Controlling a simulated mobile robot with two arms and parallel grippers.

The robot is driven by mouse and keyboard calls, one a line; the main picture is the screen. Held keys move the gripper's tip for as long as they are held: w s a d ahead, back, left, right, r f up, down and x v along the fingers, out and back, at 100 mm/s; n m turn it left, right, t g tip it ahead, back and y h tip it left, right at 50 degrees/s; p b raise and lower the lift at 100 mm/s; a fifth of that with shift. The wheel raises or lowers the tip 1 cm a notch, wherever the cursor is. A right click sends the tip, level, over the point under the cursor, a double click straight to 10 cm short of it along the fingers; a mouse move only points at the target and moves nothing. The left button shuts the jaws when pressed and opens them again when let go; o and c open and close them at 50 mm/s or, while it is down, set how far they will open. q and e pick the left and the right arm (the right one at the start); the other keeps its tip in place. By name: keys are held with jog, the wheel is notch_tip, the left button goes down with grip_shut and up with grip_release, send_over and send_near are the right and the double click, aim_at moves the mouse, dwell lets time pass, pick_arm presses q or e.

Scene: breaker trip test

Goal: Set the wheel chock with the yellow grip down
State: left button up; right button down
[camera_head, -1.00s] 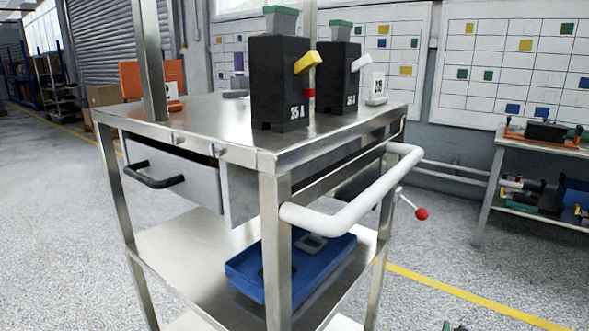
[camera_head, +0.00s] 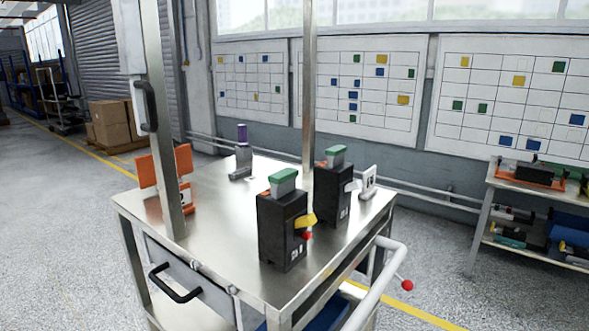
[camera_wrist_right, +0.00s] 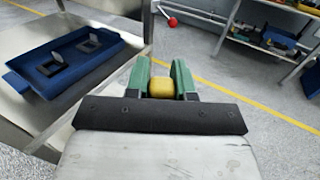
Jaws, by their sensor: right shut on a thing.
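In the right wrist view, the two green fingertips of my right gripper (camera_wrist_right: 160,84) are closed on a yellow piece (camera_wrist_right: 161,88), which fits the yellow grip of the wheel chock. The rest of the chock is hidden behind the gripper's dark body. The gripper is beside the metal cart, to the right of its lower shelf (camera_wrist_right: 28,118), with grey floor beyond the fingers. Neither gripper shows in the head view, and my left gripper is in no view.
The cart top (camera_head: 225,215) carries two black breakers (camera_head: 282,228) (camera_head: 331,193), an orange stand (camera_head: 184,162) and a white number sign (camera_head: 369,181). A blue tray (camera_wrist_right: 72,79) lies on the lower shelf. A side table (camera_head: 483,215) stands right. Speckled floor between is open.

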pick_arm(q)
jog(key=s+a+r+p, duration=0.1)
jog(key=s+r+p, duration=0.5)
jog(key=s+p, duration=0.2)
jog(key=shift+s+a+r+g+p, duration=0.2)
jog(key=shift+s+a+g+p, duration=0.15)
jog(key=shift+p, duration=0.6)
pick_arm(e)
jog(key=s+a+r+y, duration=0.1)
jog(key=s+a+r, duration=0.1)
jog(key=r, duration=0.5)
jog(key=s+a+r+n+y, duration=0.1)
jog(key=s+a+r, duration=0.1)
jog(key=s+r, duration=0.3)
notch_tip(320, 180, up, 3)
jog(key=shift+a+f+n+y, duration=0.1)
jog(key=shift+a+n+y, duration=0.15)
jog(key=shift+n+y, duration=0.05)
jog(key=shift+w, duration=0.1)
